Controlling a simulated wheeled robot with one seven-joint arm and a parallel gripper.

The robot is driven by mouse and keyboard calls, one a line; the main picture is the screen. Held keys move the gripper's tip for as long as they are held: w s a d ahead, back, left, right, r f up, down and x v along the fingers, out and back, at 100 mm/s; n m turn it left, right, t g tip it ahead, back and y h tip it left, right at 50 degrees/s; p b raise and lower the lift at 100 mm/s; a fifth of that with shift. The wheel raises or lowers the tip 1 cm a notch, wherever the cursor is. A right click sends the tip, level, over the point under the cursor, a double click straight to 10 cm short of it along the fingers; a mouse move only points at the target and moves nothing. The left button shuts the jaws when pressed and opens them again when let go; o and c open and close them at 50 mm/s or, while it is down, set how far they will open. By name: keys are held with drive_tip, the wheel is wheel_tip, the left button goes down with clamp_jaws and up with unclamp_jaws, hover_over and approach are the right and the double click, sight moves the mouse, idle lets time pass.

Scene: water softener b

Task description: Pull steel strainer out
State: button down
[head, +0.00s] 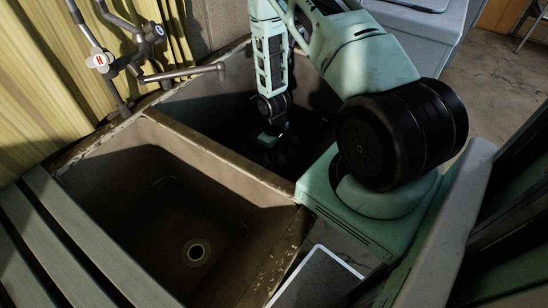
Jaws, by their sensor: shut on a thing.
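My gripper (271,150) reaches down into the dark far basin (215,112) of the double sink. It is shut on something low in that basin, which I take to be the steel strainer. The strainer itself cannot be made out, as the gripper and deep shadow hide it. I cannot tell whether it sits in its drain or is lifted.
A divider (215,155) separates the two basins. A faucet with a spout (185,73) and a hot handle (99,61) stands at the back left. Green slats (75,245) cover the left front. A white-edged panel (315,278) lies at the front.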

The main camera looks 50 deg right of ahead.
drive_tip(key=shift+r+p, duration=1.8)
drive_tip(key=shift+r, duration=0.55)
drive_tip(key=shift+a, duration=0.15)
